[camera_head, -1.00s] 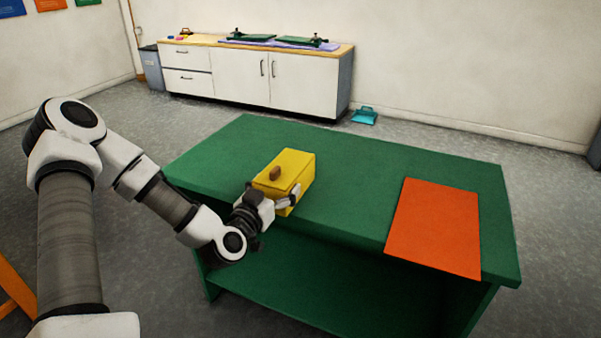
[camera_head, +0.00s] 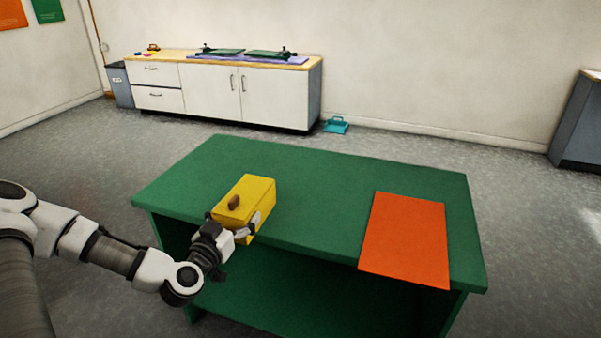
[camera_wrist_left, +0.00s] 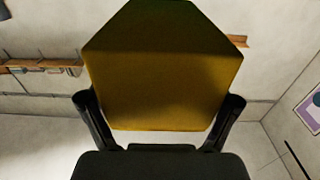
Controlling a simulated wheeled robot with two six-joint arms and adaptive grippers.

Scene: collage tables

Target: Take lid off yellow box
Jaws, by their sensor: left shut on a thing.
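The yellow box (camera_head: 258,196) is at the left part of the green table (camera_head: 320,180), near its front edge. Its yellow lid (camera_head: 250,188) with a brown knob (camera_head: 234,202) is on top. My left gripper (camera_head: 242,228) is shut on the front end of the box, with a finger along its right side. In the left wrist view, the yellow box (camera_wrist_left: 160,85) fills the space between the two dark fingers. I cannot tell whether the box rests on the table or is slightly raised. My right gripper is out of view.
An orange sheet (camera_head: 405,240) lies flat on the right of the table. The table's middle is clear. A white cabinet (camera_head: 210,95) with green tools on top stands at the back wall, with a grey bin (camera_head: 120,86) and a teal dustpan (camera_head: 336,125) beside it.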

